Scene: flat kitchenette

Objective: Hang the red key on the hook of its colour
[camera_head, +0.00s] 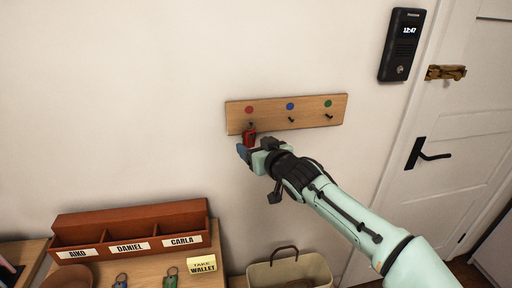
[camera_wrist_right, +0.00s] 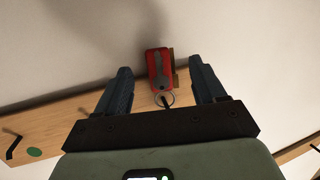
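The red key (camera_head: 249,134) is at the wooden hook board (camera_head: 310,116) on the wall, below the red dot (camera_head: 249,109). In the right wrist view the red key (camera_wrist_right: 160,68) shows between the fingers with its ring (camera_wrist_right: 163,99) towards the board. The hook under the red dot is hidden, so whether the ring is on it cannot be told. My right gripper (camera_head: 255,147) is just below the key; in the wrist view its fingers (camera_wrist_right: 162,86) are open, with gaps on both sides of the key. My left gripper is not in view.
The blue dot (camera_head: 290,106) and green dot (camera_head: 328,103) have bare hooks below them. A blue key (camera_head: 120,281) and a green key (camera_head: 170,279) lie by a name-labelled organiser (camera_head: 130,222). A basket (camera_head: 262,270) stands below. A door (camera_head: 468,130) is at right.

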